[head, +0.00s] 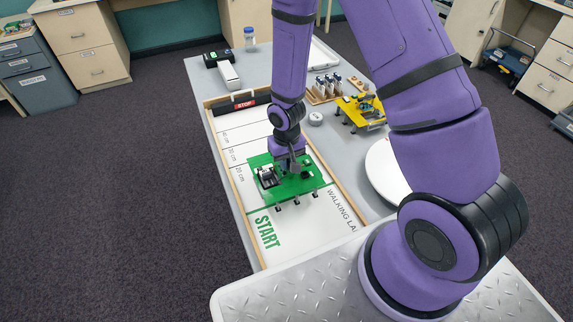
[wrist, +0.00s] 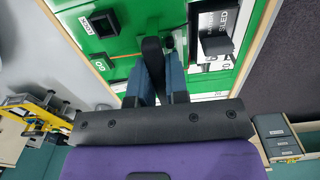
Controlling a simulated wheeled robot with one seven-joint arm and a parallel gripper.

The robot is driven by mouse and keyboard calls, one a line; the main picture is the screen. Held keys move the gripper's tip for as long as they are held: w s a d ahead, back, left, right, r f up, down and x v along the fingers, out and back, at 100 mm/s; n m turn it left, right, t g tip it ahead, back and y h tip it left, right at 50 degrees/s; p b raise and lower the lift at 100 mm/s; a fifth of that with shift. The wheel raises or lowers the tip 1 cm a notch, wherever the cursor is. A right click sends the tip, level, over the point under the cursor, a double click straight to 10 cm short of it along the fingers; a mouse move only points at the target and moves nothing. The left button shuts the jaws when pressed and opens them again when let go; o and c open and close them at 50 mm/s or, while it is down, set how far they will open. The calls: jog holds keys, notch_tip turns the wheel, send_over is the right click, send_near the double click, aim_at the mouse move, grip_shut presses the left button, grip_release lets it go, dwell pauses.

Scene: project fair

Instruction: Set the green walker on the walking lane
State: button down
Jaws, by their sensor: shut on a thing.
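The green walker (head: 262,160) is a flat green plate with small parts on top and several black feet below its near edge. It is over the START end of the white, wood-rimmed walking lane (head: 290,238). I cannot tell whether its feet touch the lane. My gripper (head: 293,166) points down at the walker's middle and is shut on a dark upright part of it. In the wrist view, the fingers (wrist: 158,80) close around this black post, and the green plate (wrist: 125,14) fills the upper middle. The walker's far underside is hidden.
A black stop block with a red STOP label (head: 244,105) stands at the lane's far end. Right of the lane are a yellow walker (head: 362,112), a rack of small bottles (head: 326,88) and a white round disc (head: 385,170). The lane between walker and stop block looks clear.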

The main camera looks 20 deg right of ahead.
jog(key=shift+f, duration=0.95)
jog(key=c, duration=1.1)
grip_release()
jog(key=shift+f, duration=0.15)
notch_tip(320, 180, up, 12)
jog(key=shift+r, duration=0.25)
jog(key=s+d+r+t, duration=0.1)
jog(key=s+d+r, duration=0.15)
jog(key=r, duration=0.85)
jog(key=s+d+r+t, duration=0.2)
jog(key=s+r, duration=0.1)
jog(key=r, duration=0.7)
jog(key=s+d+r, duration=0.1)
jog(key=s+r, duration=0.3)
jog(key=s, duration=0.1)
jog(key=s+r+t, duration=0.1)
jog(key=s+r, duration=0.3)
jog(key=s, duration=0.1)
jog(key=s+d+r+t, duration=0.1)
jog(key=s+r, duration=0.3)
jog(key=s, duration=0.1)
jog(key=shift+s+d+r, duration=0.3)
jog(key=shift+s+r, duration=0.05)
